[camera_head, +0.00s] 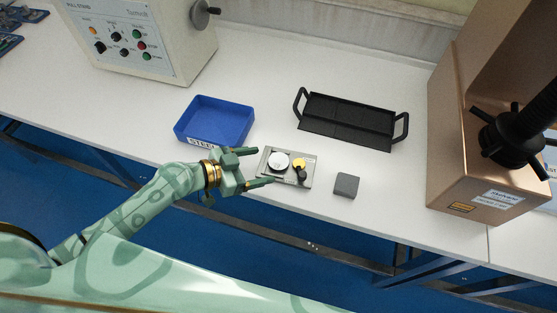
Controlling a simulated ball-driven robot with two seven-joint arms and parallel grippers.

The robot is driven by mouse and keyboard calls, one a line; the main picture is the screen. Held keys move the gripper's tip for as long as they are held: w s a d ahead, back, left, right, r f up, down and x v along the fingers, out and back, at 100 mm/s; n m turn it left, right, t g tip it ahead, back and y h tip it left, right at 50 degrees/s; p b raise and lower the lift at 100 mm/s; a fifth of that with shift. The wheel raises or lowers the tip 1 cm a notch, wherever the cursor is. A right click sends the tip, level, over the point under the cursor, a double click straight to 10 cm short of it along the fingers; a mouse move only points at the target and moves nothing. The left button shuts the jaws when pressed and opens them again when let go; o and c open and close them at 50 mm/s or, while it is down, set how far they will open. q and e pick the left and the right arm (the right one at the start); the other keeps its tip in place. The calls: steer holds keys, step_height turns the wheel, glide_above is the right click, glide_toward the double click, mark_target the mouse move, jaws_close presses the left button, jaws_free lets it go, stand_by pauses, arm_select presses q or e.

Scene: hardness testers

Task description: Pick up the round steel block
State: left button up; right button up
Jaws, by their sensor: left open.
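A round, pale silver disc (279,161), which looks like the round steel block, lies on a small grey plate (268,153) near the front of the bench. A yellow round piece (298,163) and a black knob-like piece (302,175) sit beside it on the same plate. My left gripper (262,167) is open and empty, just left of the plate. Its two fingers point right, towards the disc, with the front fingertip close to the plate's front left edge. I cannot tell its exact height above the bench. My right gripper is not in view.
A blue tray (180,130) labelled "STEEL" stands behind my left gripper. A dark grey square block (346,185) lies right of the plate. A black handled tray (345,100) lies behind. A cream machine (150,45) and a brown machine (455,150) flank the white bench (270,75).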

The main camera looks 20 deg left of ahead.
mark_target(274, 164)
arm_select(q)
steer(key=x, duration=0.4)
steer(key=shift+d, duration=0.1)
steer(key=shift+s, duration=0.1)
steer(key=shift+f, duration=0.1)
steer(key=c, duration=1.6)
